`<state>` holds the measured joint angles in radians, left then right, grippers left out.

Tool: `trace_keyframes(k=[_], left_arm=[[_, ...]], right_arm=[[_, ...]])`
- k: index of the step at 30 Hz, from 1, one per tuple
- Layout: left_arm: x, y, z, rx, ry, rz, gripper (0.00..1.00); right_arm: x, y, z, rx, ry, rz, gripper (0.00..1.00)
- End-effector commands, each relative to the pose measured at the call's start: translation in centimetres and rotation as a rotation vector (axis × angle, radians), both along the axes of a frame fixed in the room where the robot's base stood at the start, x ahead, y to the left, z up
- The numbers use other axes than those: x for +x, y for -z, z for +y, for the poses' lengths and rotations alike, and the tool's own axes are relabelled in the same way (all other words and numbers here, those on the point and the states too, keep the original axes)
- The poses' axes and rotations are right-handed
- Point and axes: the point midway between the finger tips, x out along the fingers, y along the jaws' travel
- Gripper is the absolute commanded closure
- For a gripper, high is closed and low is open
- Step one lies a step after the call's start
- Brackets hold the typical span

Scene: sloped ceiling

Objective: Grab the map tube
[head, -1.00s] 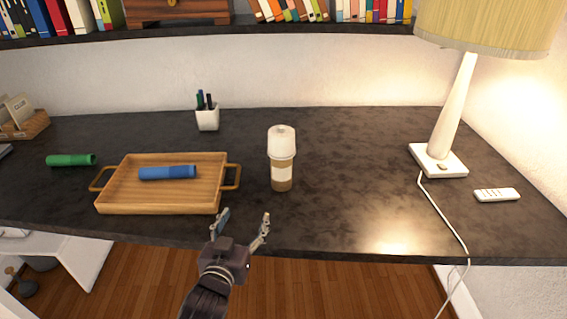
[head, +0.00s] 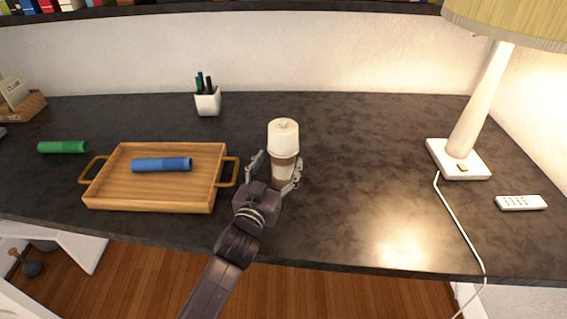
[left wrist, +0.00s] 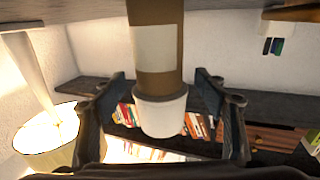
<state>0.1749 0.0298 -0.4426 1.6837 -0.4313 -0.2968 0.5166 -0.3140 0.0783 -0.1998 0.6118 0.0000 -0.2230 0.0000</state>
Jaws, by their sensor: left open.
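Two tubes are in the head view: a blue tube (head: 161,164) lying in a wooden tray (head: 150,201), and a green tube (head: 63,147) lying on the desk left of the tray. My left gripper (head: 276,168) is open, with its fingers on either side of a coffee cup (head: 283,137) standing upright to the right of the tray. The left wrist view shows the cup (left wrist: 155,50) upside down between the spread fingers (left wrist: 163,88). Neither tube shows there. My right gripper is in neither view.
A white pen cup (head: 208,104) stands behind the tray. A lamp (head: 459,157) with a trailing cord and a white remote (head: 521,203) are at the right. The dark desk (head: 370,160) is clear between cup and lamp.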

Motion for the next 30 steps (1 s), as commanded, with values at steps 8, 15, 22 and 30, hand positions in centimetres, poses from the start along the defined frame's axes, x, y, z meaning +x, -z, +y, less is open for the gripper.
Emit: trace_keyframes(k=[8,15,22,30], left_arm=[[3.2,0.2,-1.2,0.001,-0.001,0.0,0.34],[3.8,0.3,-1.4,-0.001,0.0,0.001,0.34],[3.7,0.3,-1.3,0.0,0.0,0.001,0.46],[3.7,0.3,-1.3,0.0,0.0,0.001,0.76]], right_arm=[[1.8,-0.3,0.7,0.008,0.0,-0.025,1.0],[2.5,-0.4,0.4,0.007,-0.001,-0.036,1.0],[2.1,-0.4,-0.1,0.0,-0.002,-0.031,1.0],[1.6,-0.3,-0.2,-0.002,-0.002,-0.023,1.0]])
